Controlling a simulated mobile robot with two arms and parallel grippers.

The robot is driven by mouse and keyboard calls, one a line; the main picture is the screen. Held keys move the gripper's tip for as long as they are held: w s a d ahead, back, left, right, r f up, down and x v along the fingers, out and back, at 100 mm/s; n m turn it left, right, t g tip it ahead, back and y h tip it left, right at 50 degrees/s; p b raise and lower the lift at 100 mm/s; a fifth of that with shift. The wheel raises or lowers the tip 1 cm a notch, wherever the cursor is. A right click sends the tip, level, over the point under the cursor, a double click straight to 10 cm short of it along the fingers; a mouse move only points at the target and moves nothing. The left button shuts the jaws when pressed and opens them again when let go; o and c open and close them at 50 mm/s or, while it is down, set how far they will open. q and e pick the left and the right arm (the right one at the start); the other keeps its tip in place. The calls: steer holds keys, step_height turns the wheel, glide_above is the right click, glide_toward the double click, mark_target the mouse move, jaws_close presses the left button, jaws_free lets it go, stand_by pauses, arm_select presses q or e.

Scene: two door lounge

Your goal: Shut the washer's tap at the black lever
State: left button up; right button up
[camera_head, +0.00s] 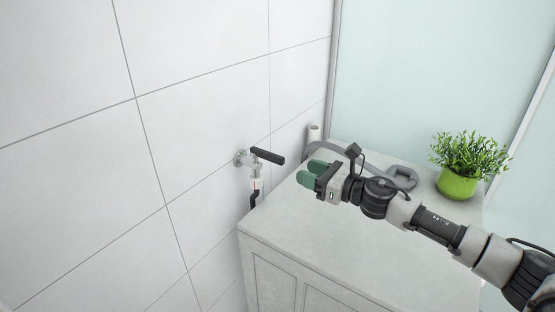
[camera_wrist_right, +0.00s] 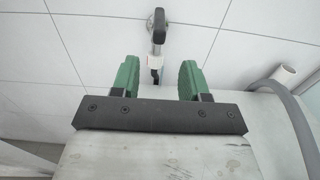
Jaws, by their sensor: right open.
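The washer's tap (camera_head: 250,162) is a small metal valve on the white tiled wall, with a dark hose below it. Its black lever (camera_head: 268,156) sticks out from the tap to the right in the head view. My right gripper (camera_head: 310,173) has green fingers and is to the right of the lever, apart from it, over the counter. In the right wrist view the gripper (camera_wrist_right: 158,78) is open and empty. The lever (camera_wrist_right: 158,27) shows there end-on beyond the gap between the fingers. My left gripper is not in view.
A grey-white cabinet top (camera_head: 345,233) lies under my right arm. A white pipe stub (camera_head: 314,133) and a grey hose (camera_head: 403,178) are behind the gripper. A green potted plant (camera_head: 457,183) stands at the right. The wall left of the tap is bare.

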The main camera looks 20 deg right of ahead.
mark_target(284, 163)
steer(key=p+x, duration=0.2)
steer(key=x, duration=0.7)
steer(key=shift+w+a, duration=0.2)
steer(key=shift+a, duration=0.05)
jaws_close()
